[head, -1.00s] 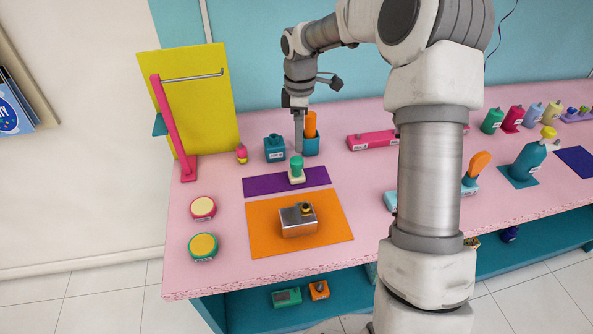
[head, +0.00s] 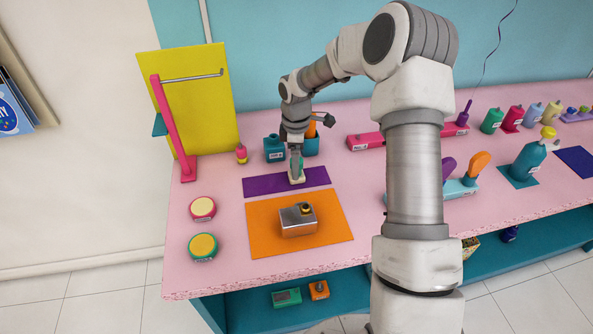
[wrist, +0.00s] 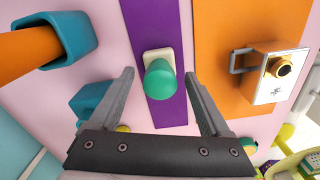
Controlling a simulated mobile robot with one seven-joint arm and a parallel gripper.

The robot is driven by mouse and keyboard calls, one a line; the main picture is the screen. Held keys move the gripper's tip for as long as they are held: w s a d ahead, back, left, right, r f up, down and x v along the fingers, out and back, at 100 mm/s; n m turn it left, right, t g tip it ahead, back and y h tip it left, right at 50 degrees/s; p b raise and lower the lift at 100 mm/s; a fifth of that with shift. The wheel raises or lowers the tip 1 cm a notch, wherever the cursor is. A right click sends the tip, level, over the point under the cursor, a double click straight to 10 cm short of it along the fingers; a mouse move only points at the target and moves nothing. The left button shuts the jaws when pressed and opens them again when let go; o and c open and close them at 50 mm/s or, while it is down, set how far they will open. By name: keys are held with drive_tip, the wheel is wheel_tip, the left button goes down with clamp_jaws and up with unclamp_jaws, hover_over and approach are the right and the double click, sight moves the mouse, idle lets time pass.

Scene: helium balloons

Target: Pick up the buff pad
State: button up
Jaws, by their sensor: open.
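The buff pad (head: 297,180) has a cream block base and a rounded green knob on top. It stands upright on the purple mat (head: 258,185). In the wrist view the buff pad (wrist: 160,80) lies between my fingers, with a clear gap on both sides. My gripper (head: 296,166) is open and points down right over the pad, partly hiding its knob in the head view. In the wrist view my gripper (wrist: 158,75) holds nothing.
An orange mat (head: 265,240) with a silver box (head: 297,222) lies in front. A teal bottle (head: 274,150) and a teal holder (head: 312,146) with an orange item stand close behind. Two round tubs, pink (head: 203,208) and green (head: 203,247), sit at the left.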

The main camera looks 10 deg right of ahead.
clamp_jaws()
drive_tip(key=shift+r, duration=0.15)
